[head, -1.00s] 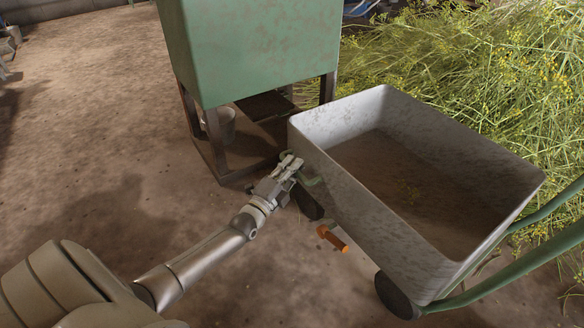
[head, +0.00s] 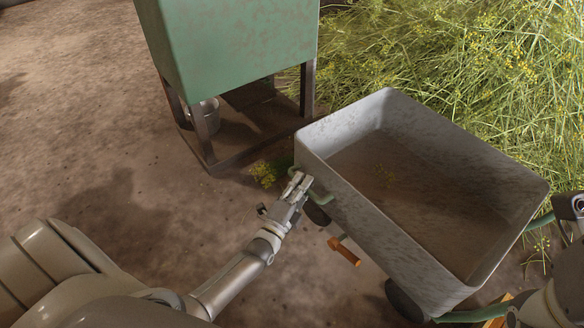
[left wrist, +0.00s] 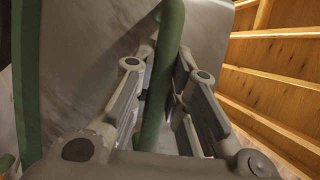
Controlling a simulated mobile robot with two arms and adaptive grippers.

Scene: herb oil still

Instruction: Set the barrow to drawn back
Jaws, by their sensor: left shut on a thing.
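The barrow (head: 410,240) is a mottled grey tray on dark wheels, with green handles (head: 540,220) at its right end and a little herb on its floor. It stands apart from the green box on legs. My left gripper (head: 299,183) is shut on a green bar (left wrist: 165,75) at the barrow's left end; the bar runs between its fingers in the left wrist view. Part of my right arm (head: 545,305) shows at the right edge. A grey part by the handle may be my right gripper (head: 570,207); its fingers are unclear.
The green box (head: 230,45) stands on a dark frame, with a metal pail (head: 205,115) beneath. A herb tuft (head: 263,174) lies on the ground beside the barrow. A large herb heap (head: 450,75) fills the back right. An orange grip (head: 344,251) sticks out at the barrow's side. Left ground is bare.

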